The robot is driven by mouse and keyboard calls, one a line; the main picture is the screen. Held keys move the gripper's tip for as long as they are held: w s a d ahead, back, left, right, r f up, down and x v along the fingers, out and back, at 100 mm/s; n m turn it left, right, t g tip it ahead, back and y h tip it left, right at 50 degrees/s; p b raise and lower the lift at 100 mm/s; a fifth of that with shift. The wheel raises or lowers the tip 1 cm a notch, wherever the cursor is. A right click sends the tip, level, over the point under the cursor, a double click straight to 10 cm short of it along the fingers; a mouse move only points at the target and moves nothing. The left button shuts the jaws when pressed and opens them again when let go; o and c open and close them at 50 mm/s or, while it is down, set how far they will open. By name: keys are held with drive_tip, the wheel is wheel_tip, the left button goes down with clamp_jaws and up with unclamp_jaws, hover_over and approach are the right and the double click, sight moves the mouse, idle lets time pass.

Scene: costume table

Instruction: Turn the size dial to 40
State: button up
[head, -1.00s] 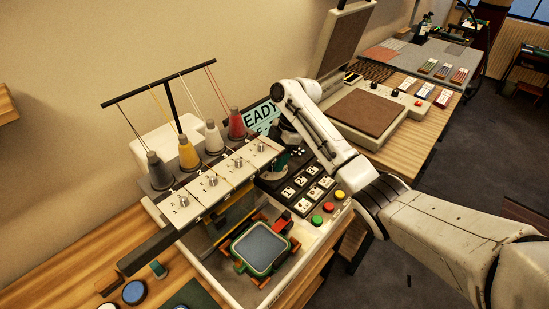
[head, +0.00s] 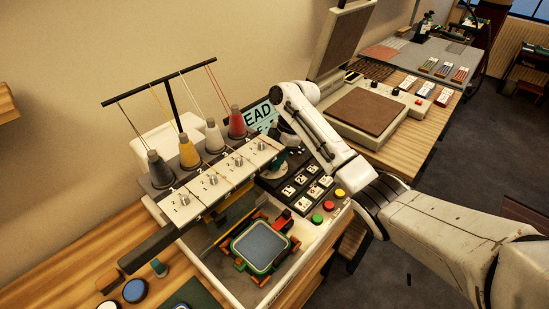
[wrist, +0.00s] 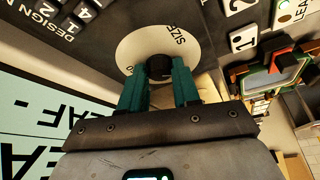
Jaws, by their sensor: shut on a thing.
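The size dial has a pale round face (wrist: 135,38) marked SIZE around a dark knob (wrist: 158,67), seen in the wrist view. My gripper (wrist: 160,84) is shut on the knob, with one teal finger on each side of it. Its numbers are mostly hidden, so I cannot tell the setting. In the head view my gripper (head: 284,160) is at the machine's dark control panel (head: 272,181), and my arm partly covers it and the dial.
The display (head: 258,115) stands behind the panel. Design keys (head: 300,180) and coloured round buttons (head: 328,206) sit close by. Thread cones (head: 188,152) stand on the left. A hoop (head: 262,247) lies in front. A heat press (head: 368,112) is at the right.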

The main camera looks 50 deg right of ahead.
drive_tip(key=shift+r+p, duration=0.15)
drive_tip(key=shift+p, duration=0.2)
drive_tip(key=shift+a+r+m+t+p, duration=0.1)
drive_tip(key=shift+m+t+p, duration=0.4)
drive_tip(key=shift+m+p, duration=0.6)
drive_tip(key=m+h+p, duration=0.1)
drive_tip(key=m+p, duration=0.1)
drive_tip(key=m+t+p, duration=0.1)
drive_tip(key=m, duration=0.2)
drive_tip(key=shift+s+a+h+p, duration=0.2)
drive_tip(key=shift+h+p, duration=0.2)
drive_tip(key=m+h+p, duration=0.1)
drive_tip(key=m, duration=0.2)
drive_tip(key=shift+a+m+t, duration=0.1)
drive_tip(key=shift+m+t, duration=0.3)
drive_tip(key=shift+m+h+p, duration=0.4)
drive_tip(key=shift+m+h, duration=0.3)
drive_tip(key=shift+m, duration=0.8)
drive_tip(key=o, duration=1)
drive_tip(key=shift+f, duration=0.2)
drive_tip(key=shift+o, duration=0.2)
drive_tip(key=shift+s, duration=0.1)
